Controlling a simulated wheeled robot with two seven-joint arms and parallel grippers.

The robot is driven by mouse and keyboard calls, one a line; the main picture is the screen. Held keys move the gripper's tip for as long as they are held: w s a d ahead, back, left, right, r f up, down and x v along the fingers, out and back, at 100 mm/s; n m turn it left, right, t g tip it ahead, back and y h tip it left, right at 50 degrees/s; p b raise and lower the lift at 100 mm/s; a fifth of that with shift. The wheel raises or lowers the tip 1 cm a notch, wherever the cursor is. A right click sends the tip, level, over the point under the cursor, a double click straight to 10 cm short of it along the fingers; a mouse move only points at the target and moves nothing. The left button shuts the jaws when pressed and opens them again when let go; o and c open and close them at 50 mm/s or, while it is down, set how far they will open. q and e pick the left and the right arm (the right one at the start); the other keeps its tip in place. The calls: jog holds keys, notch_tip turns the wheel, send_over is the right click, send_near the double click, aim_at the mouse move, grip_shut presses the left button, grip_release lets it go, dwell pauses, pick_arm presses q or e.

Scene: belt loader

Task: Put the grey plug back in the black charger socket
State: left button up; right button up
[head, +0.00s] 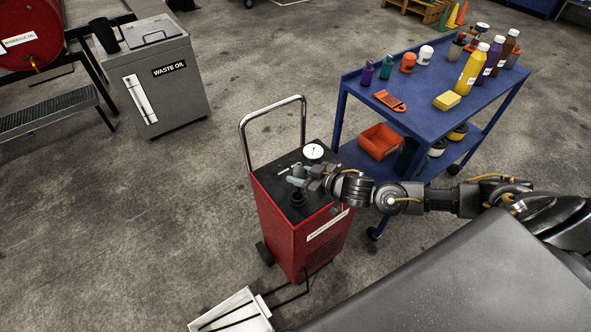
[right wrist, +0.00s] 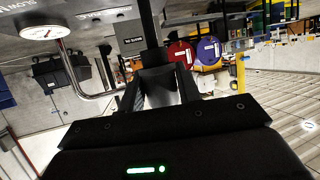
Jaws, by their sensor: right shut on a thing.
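The red charger (head: 297,235) stands upright on the floor with a black top, and the black socket (head: 297,198) is a round piece on that top. My right gripper (head: 304,178) is shut on the grey plug (head: 296,171) and holds it over the charger top, just behind the socket in the head view. In the right wrist view, the grey plug (right wrist: 161,92) sits between the fingers of my right gripper (right wrist: 160,98). The exact gap between plug and charger top cannot be told. My left gripper is not in view.
A round white gauge (head: 313,151) and a chrome handle (head: 243,125) rise at the charger's back. A blue cart (head: 425,105) with bottles stands close on the right. A grey waste oil bin (head: 165,85) is farther back left.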

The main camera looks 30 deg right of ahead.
aim_at(298, 199)
jog(key=shift+w+a+r, duration=0.1)
jog(key=shift+a+r, duration=0.1)
jog(key=shift+a, duration=0.1)
jog(key=shift+p, duration=0.45)
jog(key=shift+d+f+b, duration=0.1)
jog(key=shift+f+b, duration=0.5)
jog(key=shift+f, duration=0.15)
notch_tip(298, 199, down, 3)
jog(key=shift+f+b, duration=0.15)
jog(key=shift+b, duration=0.7)
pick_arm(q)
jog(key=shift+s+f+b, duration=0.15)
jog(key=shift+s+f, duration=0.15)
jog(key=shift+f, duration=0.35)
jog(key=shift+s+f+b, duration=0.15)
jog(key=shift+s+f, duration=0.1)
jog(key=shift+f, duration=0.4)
pick_arm(e)
jog(key=shift+f, duration=0.65)
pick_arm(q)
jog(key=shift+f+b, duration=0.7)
pick_arm(e)
jog(key=shift+f, duration=1.45)
jog(key=shift+r, duration=0.1)
